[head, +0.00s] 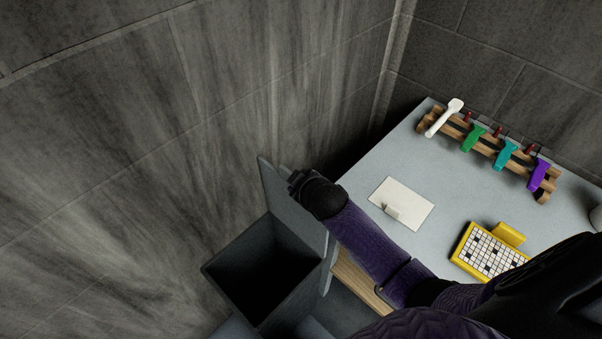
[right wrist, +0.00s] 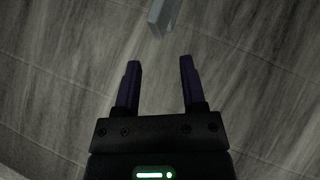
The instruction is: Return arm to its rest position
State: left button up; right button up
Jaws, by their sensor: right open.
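My right arm (head: 370,245), purple with black joints, reaches from the lower right across the front of the table to the bin. Its black end (head: 318,195) is in front of the bin's raised lid, beyond the table's left edge. In the right wrist view my right gripper (right wrist: 160,63) has its two dark purple fingers apart with nothing between them. It faces a grey tiled surface. My left gripper is not in view.
A dark open bin (head: 213,274) stands left of the grey table (head: 350,180); its inside is too dark to read. On the table are a white card (head: 412,199), a yellow-framed mosaic panel (head: 490,250) and a wooden rack (head: 484,147) with several coloured tools. Tiled walls close the corner.

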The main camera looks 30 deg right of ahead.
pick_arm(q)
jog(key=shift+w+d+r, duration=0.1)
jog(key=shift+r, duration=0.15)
pick_arm(e)
jog(key=shift+s+r, duration=0.35)
jog(key=shift+s, duration=0.15)
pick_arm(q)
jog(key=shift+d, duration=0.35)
